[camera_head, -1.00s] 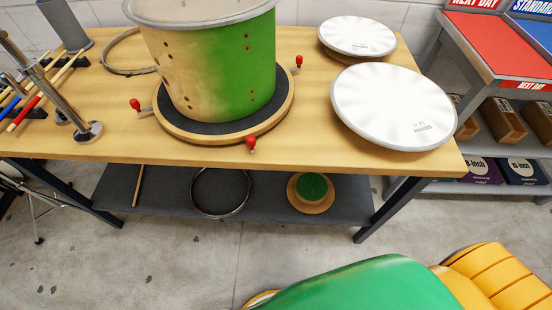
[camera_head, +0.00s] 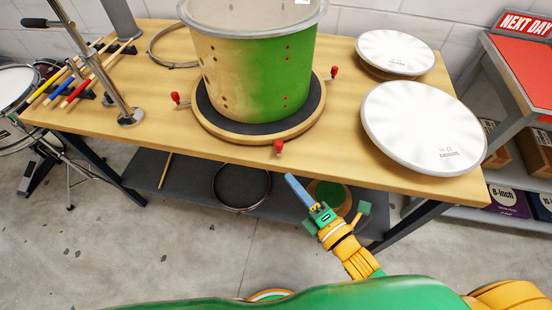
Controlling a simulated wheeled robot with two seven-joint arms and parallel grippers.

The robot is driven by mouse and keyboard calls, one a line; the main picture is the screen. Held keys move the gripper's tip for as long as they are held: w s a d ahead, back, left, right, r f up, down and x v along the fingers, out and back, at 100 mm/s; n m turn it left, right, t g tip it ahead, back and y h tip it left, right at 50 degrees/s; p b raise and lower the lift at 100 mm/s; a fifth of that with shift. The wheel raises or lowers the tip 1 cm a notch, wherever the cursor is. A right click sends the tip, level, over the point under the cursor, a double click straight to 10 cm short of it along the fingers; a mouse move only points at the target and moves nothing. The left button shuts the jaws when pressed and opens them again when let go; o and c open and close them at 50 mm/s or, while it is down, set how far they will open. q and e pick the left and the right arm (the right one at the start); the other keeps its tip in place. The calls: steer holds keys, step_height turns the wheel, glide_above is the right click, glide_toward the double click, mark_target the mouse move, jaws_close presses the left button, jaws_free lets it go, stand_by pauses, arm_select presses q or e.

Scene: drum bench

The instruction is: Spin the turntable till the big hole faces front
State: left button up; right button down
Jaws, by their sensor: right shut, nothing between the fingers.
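The turntable (camera_head: 213,119) is a round wooden disc with a dark top and red-knobbed pegs at its rim; one red knob (camera_head: 278,147) points to the front. A tan and green drum shell (camera_head: 240,75) stands upright on it. Only small dark holes show on its front side, tan on the left and green on the right. No big hole shows on this side. My right gripper (camera_head: 291,180) is shut and empty, in front of the bench edge, below and slightly right of the front knob, apart from it. My left gripper is not in view.
The wooden bench (camera_head: 330,165) holds two white drumheads (camera_head: 422,125) at right, and a metal stand (camera_head: 128,116) and colored sticks (camera_head: 75,88) at left. A hoop (camera_head: 240,205) lies on the lower shelf (camera_head: 190,185). A snare drum (camera_head: 12,85) stands at far left.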

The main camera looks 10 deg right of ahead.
mark_target(303, 158)
steer(key=x, duration=0.8)
steer(key=shift+f, duration=0.1)
steer(key=d, duration=0.2)
steer(key=w+d, duration=0.1)
steer(key=d, duration=0.4)
steer(key=shift+w+d, duration=0.15)
steer(key=shift+w, duration=0.2)
